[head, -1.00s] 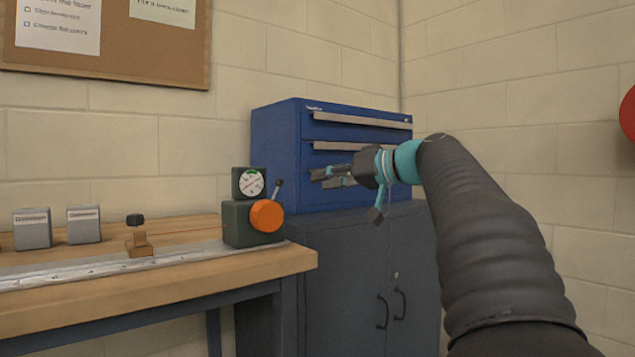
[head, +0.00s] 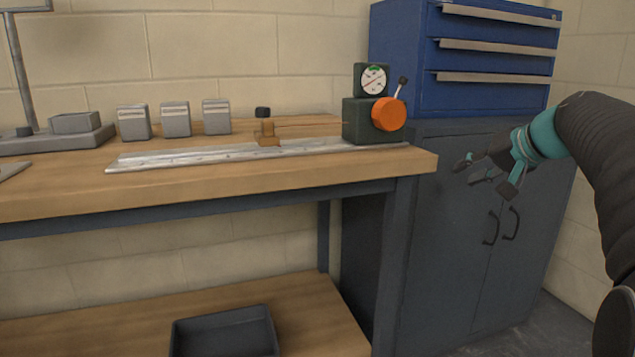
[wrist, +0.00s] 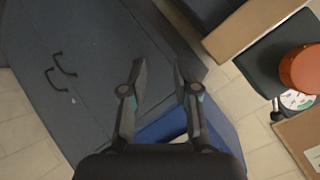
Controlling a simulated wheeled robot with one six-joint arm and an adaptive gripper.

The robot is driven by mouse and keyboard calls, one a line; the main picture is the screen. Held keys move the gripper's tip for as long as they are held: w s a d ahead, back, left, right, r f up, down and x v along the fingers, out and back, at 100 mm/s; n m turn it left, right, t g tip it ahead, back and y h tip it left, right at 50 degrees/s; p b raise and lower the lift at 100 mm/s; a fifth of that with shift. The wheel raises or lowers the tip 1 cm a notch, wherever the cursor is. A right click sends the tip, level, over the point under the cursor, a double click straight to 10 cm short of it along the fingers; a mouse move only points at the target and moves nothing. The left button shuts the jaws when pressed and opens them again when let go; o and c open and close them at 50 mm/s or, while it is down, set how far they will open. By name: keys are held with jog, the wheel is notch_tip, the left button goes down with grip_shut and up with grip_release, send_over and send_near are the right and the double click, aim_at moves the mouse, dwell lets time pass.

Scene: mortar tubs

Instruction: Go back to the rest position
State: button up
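My gripper (head: 474,171) is at the right in the head view, in front of the grey cabinet (head: 455,225) and to the right of the workbench's end. In the wrist view its two fingers (wrist: 162,85) stand apart with nothing between them. The cabinet's grey surface (wrist: 85,85) lies behind them there. The arm comes in from the right edge of the head view.
The wooden workbench (head: 270,180) holds a metal rail, a dark device with an orange knob (head: 388,114) and several grey blocks. A blue drawer unit (head: 400,60) stands on the cabinet. A dark tray (head: 225,335) lies on the lower shelf.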

jog(key=s+a+f+g+h+p, duration=0.15)
jog(key=s+a+f, duration=0.25)
jog(key=s+f, duration=0.4)
jog(key=s+a+f+g+h+p, duration=0.1)
jog(key=s+a+f+g+h, duration=0.2)
jog(key=s+f, duration=0.5)
jog(key=s+a+f+n+p, duration=0.1)
jog(key=s+a+n+p, duration=0.2)
jog(key=s+a, duration=0.5)
jog(key=s+n, duration=0.1)
jog(key=s, duration=0.5)
jog(key=shift+f+n, duration=0.3)
jog(key=shift+f, duration=0.1)
